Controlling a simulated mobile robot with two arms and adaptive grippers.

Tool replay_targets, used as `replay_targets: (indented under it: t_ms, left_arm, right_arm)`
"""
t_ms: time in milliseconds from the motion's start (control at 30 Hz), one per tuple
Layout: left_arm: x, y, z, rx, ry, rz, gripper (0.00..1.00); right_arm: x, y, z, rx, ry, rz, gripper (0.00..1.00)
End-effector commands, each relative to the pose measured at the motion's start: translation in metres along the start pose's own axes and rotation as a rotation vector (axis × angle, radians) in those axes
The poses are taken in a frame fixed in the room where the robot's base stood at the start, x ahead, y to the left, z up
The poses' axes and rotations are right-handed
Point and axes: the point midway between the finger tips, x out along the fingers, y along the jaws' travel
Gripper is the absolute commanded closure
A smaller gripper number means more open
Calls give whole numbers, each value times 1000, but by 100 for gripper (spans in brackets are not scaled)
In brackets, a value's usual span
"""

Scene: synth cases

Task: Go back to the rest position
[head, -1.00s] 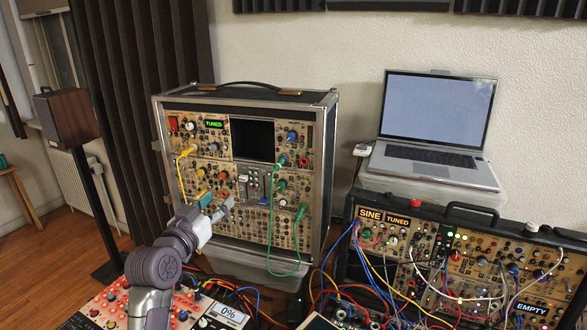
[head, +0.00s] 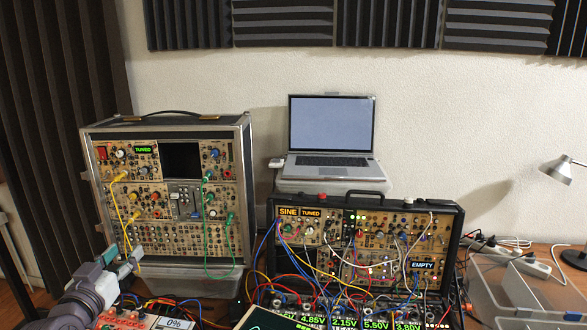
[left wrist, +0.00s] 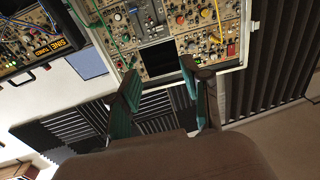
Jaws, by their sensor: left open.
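My left gripper (head: 124,262) is at the lower left of the head view, in front of the bottom left part of the tall synth case (head: 165,238). Its two fingers are apart, with nothing between them. In the left wrist view the open gripper (left wrist: 160,78) shows with its teal-lined fingers, and the tall case's panel (left wrist: 158,30) appears upside down beyond them. I cannot tell the exact gap between fingers and panel. A yellow cable and a green cable hang on that panel. My right gripper is not in view.
A wide synth case (head: 450,235) labelled SINE, TUNED and EMPTY stands right of centre, with many patch cables. A laptop (head: 332,140) sits behind it. Cables and a 0% display (head: 178,323) lie near the arm. A lamp (head: 557,172) and clear bin (head: 530,290) are at right.

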Motion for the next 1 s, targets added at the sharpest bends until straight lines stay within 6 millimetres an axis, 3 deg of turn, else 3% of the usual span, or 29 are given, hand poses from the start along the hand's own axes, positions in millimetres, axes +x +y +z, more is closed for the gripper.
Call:
replay_targets:
  t_ms: [367, 567, 767, 900, 1000]
  left_arm:
    - [-21, 29, 57, 32, -167, 41, 52]
    - [-49, 54, 108, 57, -326, 75, 52]
    - [-106, 87, 178, 88, -566, 113, 52]
    - [-171, 111, 229, 109, -784, 134, 52]
    - [-209, 122, 251, 118, -899, 137, 52]
  right_arm:
    - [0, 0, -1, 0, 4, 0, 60]
    - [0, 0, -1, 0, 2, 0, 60]
    - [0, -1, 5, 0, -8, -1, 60]
    - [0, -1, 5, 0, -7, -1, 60]
    - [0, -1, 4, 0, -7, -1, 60]
